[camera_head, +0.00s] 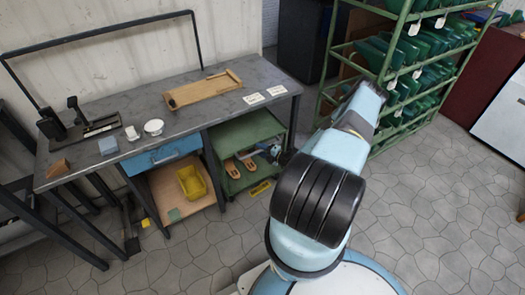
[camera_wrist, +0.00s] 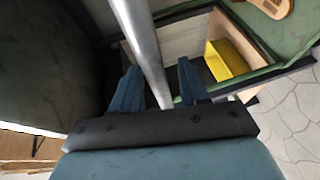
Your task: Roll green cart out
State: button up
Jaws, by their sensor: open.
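The green cart (camera_head: 245,132) stands under the right end of the workbench in the head view. Its lower shelf holds tan sandal-shaped pieces (camera_head: 232,169) and other small things. In the wrist view a green surface of the cart (camera_wrist: 275,40) shows at upper right. A silver bar (camera_wrist: 143,40), seemingly the cart's handle, runs between the two blue fingers of my gripper (camera_wrist: 158,68). The fingers are apart, one on each side of the bar; I cannot tell whether either touches it. In the head view my arm hides most of the gripper.
The workbench (camera_head: 105,162) carries a wooden tray (camera_head: 203,88) and a press-like tool. A yellow bin (camera_head: 191,182) sits in the wooden compartment left of the cart. A green rack (camera_head: 378,75) stands behind my arm. The stone floor (camera_head: 440,200) at right is clear.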

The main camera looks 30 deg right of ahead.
jog(key=shift+c, duration=0.3)
grip_shut()
dwell(0.4)
